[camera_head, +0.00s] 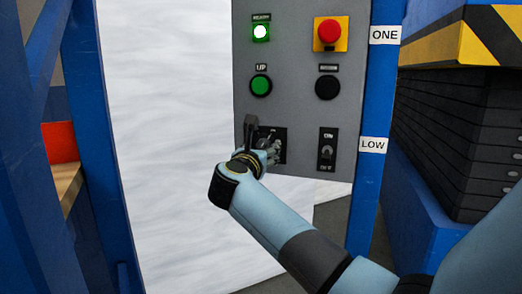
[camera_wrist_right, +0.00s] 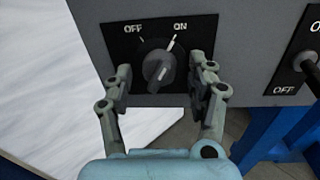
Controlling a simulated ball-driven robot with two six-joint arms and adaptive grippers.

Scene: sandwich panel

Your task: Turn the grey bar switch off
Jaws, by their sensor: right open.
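The grey bar switch (camera_wrist_right: 160,66) is a rotary knob on a black plate (camera_wrist_right: 122,32) marked OFF at upper left and ON at upper right. Its bar is tilted, with the pale pointer line toward ON. My right gripper (camera_wrist_right: 163,80) is open, with one finger on each side of the knob; I cannot tell if either touches it. In the head view my right gripper (camera_head: 266,150) is at the panel's lower left and hides most of the switch. My left gripper is not in view.
The grey panel (camera_head: 293,60) also carries a lit green lamp (camera_head: 260,31), a red button (camera_head: 329,31), a green button (camera_head: 260,85), a black button (camera_head: 327,87) and a toggle switch (camera_head: 327,151) to the right. Blue posts (camera_head: 368,190) flank the area.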

